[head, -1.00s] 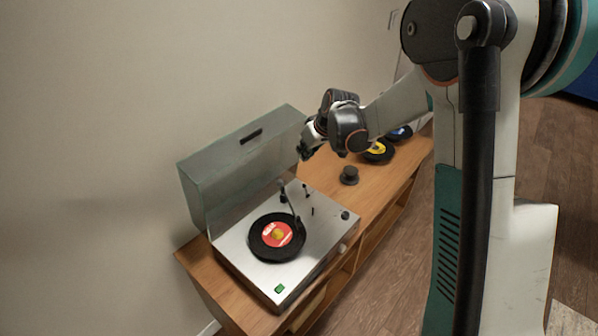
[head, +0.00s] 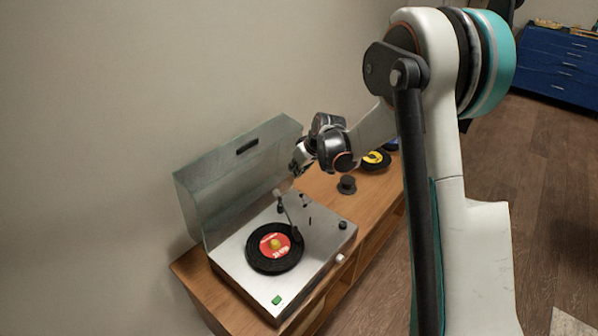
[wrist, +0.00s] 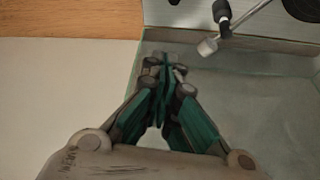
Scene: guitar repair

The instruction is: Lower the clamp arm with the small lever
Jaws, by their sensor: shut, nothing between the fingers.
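The record player (head: 237,255) has a thin tonearm (head: 287,212), the only clamp-like arm I see, reaching over a black record with a red label (head: 274,248). I cannot tell whether its tip touches the record. Small dark posts stand right of its pivot; one (head: 304,201) may be the small lever, too small to tell. My gripper (head: 298,169) is shut and empty, above the back of the player near the open lid. In the wrist view, the shut fingertips (wrist: 166,62) are left of the tonearm's silver counterweight (wrist: 208,47), apart from it in the picture.
The clear lid (head: 235,175) stands open behind the player, close to the wall. A dark round knob-like object (head: 347,185) and a yellow-labelled record (head: 375,160) lie on the wooden cabinet (head: 372,200) to the right. A blue drawer chest (head: 560,65) stands far right.

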